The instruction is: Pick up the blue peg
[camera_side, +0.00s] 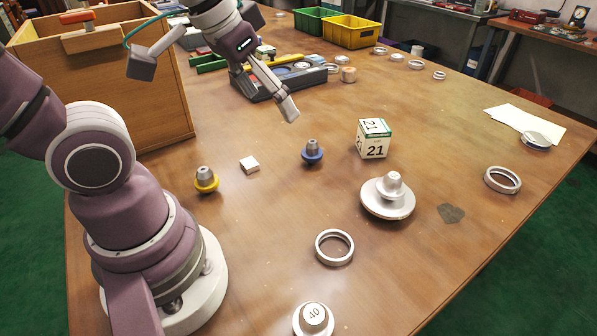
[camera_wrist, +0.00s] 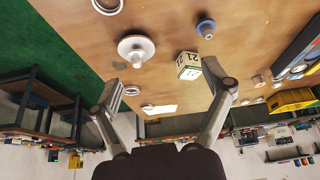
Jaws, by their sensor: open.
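The blue peg (camera_side: 312,152) stands upright on the wooden table, with a blue flange and a grey top. It also shows in the wrist view (camera_wrist: 206,27), near the top right of centre. My gripper (camera_side: 215,88) is open and empty, held above the table. In the side view it is up and to the left of the blue peg, clear of it. In the wrist view, the two fingers (camera_wrist: 171,88) are spread wide with nothing between them at their tips.
A numbered cube (camera_side: 373,139) stands close right of the blue peg. A silver flanged part (camera_side: 388,196) is nearby. A white block (camera_side: 250,165) and a yellow peg (camera_side: 206,181) lie left. A ring (camera_side: 334,247) lies in front. A wooden box (camera_side: 150,100) stands at left.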

